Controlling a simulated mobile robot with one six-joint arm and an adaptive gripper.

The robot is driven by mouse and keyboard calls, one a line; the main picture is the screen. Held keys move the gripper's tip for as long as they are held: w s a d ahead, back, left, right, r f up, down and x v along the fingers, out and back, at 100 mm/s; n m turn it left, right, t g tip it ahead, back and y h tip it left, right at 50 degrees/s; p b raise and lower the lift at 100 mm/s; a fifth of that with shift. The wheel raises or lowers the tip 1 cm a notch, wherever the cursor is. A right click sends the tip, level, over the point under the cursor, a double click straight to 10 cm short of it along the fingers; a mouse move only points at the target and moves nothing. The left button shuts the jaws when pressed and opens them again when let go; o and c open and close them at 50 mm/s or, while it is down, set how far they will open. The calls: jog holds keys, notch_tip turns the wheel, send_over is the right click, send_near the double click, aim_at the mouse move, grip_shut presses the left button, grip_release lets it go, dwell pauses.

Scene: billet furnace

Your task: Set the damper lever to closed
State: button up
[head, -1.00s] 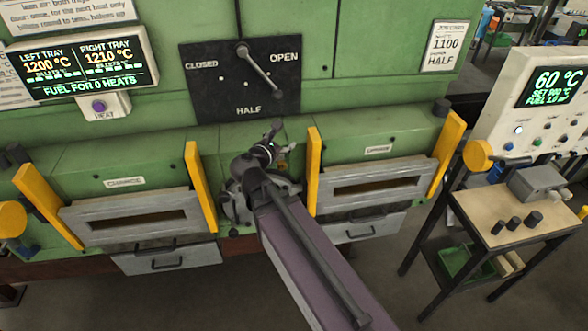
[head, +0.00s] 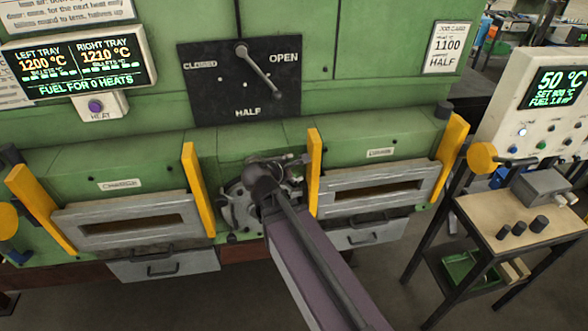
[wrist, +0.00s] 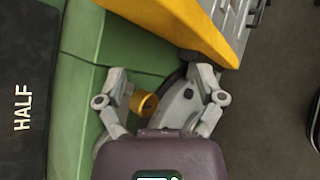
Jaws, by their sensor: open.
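The damper lever (head: 262,72) is a grey rod on a black plate (head: 215,100) on the green furnace front. It hangs from a pivot at the plate's top and slants down to the right, between the OPEN and HALF labels. CLOSED is at the plate's upper left. My gripper (head: 295,168) is below the plate, between the two furnace doors, apart from the lever and partly hidden by my arm. In the wrist view my gripper (wrist: 160,82) has its fingers spread. The plate's HALF corner (wrist: 25,110) shows at left there; the lever is out of that view.
Yellow door posts (head: 314,172) and (head: 198,190) stand on either side of my gripper. Grey doors (head: 372,190) and (head: 130,218) flank them. A small orange cylinder (wrist: 145,103) shows between my fingers in the wrist view. A side table (head: 540,225) stands at right.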

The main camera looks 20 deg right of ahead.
jog(key=shift+f, duration=0.15)
jog(key=c, duration=0.7)
jog(key=shift+s+d+f+m, duration=0.1)
jog(key=shift+s+f+m, duration=0.05)
jog(key=shift+f+m, duration=0.15)
jog(key=c, duration=0.3)
jog(key=s+f+m+g+y+b, duration=0.1)
jog(key=f+m, duration=0.1)
jog(key=f, duration=0.1)
jog(key=s+f+m+g+y+b, duration=0.1)
jog(key=f+m+b, duration=0.1)
jog(key=f+m, duration=0.1)
jog(key=s+f+m+g+y+b, duration=0.1)
jog(key=s+f+m, duration=0.1)
jog(key=f, duration=0.1)
jog(key=shift+s+d+f+g, duration=0.1)
jog(key=shift+d+f+g, duration=0.15)
jog(key=shift+g, duration=0.15)
grip_shut()
jog(key=s+a+f+m+g+y+b, duration=0.3)
jog(key=s+a+f+m+y+b, duration=0.1)
jog(key=f+m, duration=0.4)
jog(key=shift+s+a+m+g+y+b, duration=0.25)
jog(key=shift+s+m+g+y+b, duration=0.2)
jog(key=shift+s+m+y, duration=0.65)
jog(key=shift+w, duration=0.1)
